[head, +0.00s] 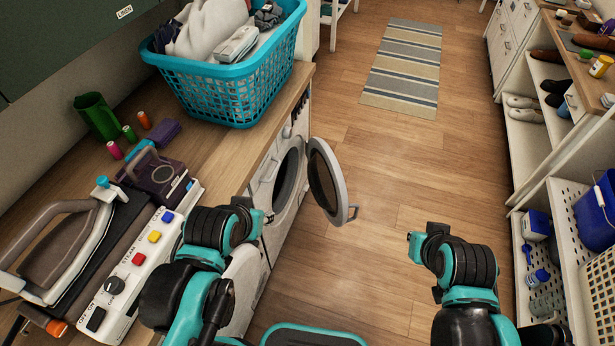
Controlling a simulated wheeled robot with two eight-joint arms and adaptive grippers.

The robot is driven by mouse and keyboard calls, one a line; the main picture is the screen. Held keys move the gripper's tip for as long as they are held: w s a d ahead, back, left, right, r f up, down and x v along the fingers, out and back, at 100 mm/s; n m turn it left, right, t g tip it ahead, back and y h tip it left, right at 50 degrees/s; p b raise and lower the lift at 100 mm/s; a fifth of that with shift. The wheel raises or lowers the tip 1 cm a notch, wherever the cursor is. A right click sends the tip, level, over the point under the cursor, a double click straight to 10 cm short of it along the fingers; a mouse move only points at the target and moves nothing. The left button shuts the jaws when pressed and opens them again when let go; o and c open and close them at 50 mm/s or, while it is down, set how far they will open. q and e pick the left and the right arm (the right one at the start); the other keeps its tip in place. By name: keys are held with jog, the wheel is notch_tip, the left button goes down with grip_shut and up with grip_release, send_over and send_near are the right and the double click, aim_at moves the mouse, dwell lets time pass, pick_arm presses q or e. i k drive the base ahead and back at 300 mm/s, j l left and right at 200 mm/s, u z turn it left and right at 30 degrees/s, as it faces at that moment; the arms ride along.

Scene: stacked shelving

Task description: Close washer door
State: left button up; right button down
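The round washer door (322,187) stands open, swung out to the right of the white washer (284,224) under the wooden counter. A small handle sticks out at the door's lower right edge. The dark drum opening shows to the left of the door. My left gripper (263,217) is by the washer's front, left of and below the door, apart from the door. My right gripper (413,241) is over the floor, to the right of the door and apart from it. The fingers of both grippers are too small and turned away to read.
The counter (215,162) holds a teal laundry basket (228,92), an iron-like appliance (60,245), a green cup (97,117) and several spools. White shelves (525,140) line the right side. The wooden floor (385,185) between is clear, with a striped rug (404,65) farther back.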

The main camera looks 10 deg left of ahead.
aim_at(325, 181)
jog(key=i+l+u, duration=0.1)
jog(key=l+u, duration=0.2)
jog(key=u, duration=0.15)
jog(key=i+l+u, duration=0.1)
jog(key=l+u, duration=0.6)
jog(key=u, duration=0.15)
jog(key=l+u, duration=0.1)
jog(key=l, duration=0.45)
jog(key=k+l+u, duration=0.1)
jog(key=l, duration=0.45)
jog(key=k+l, duration=0.1)
jog(key=l, duration=0.45)
jog(key=l+u, duration=0.15)
jog(key=l, duration=0.4)
jog(key=j+z, duration=0.2)
jog(key=z, duration=0.15)
jog(key=k+j+z, duration=0.1)
jog(key=z, duration=0.3)
